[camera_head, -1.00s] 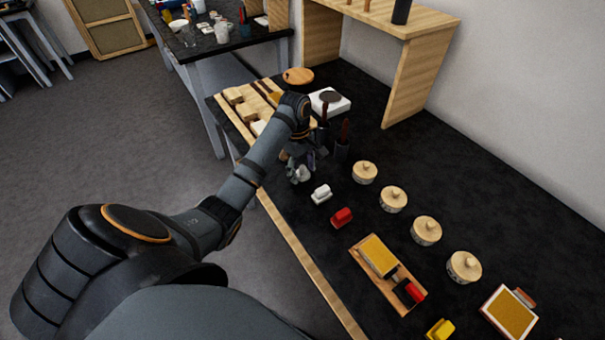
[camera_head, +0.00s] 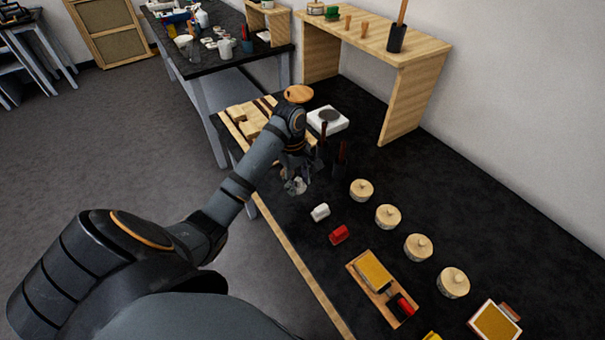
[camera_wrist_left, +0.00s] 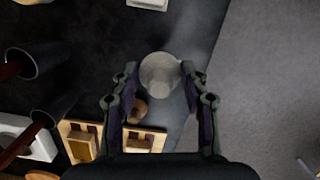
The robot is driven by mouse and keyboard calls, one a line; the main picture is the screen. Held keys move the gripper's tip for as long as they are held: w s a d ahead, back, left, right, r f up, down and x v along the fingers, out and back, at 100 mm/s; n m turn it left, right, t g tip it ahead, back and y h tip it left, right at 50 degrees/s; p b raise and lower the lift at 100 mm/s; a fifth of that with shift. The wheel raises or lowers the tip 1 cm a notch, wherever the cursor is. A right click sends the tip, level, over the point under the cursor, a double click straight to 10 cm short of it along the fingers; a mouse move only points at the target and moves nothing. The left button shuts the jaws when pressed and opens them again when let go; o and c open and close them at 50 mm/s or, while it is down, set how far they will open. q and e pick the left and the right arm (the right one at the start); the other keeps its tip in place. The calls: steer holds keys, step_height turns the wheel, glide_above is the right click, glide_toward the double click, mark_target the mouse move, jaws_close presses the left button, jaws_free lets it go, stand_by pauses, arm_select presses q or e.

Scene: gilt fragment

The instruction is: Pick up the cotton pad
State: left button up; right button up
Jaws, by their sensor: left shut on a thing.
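My right gripper is not in view.
A white block (camera_head: 320,212) and a red block (camera_head: 339,234) lie nearby. Several round wooden-lidded pots (camera_head: 361,190) line the table's right side. Dark holders (camera_head: 339,164) with tools stand right of the gripper. A wooden tray (camera_head: 246,117) with blocks lies behind it.

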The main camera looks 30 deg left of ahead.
arm_select(q)
steer(key=s+d+r, duration=0.2)
steer(key=s+r, duration=0.3)
steer(key=s, duration=0.5)
steer(key=shift+d+r+p, duration=0.2)
steer(key=shift+r+p, duration=0.1)
steer(key=shift+p, duration=0.05)
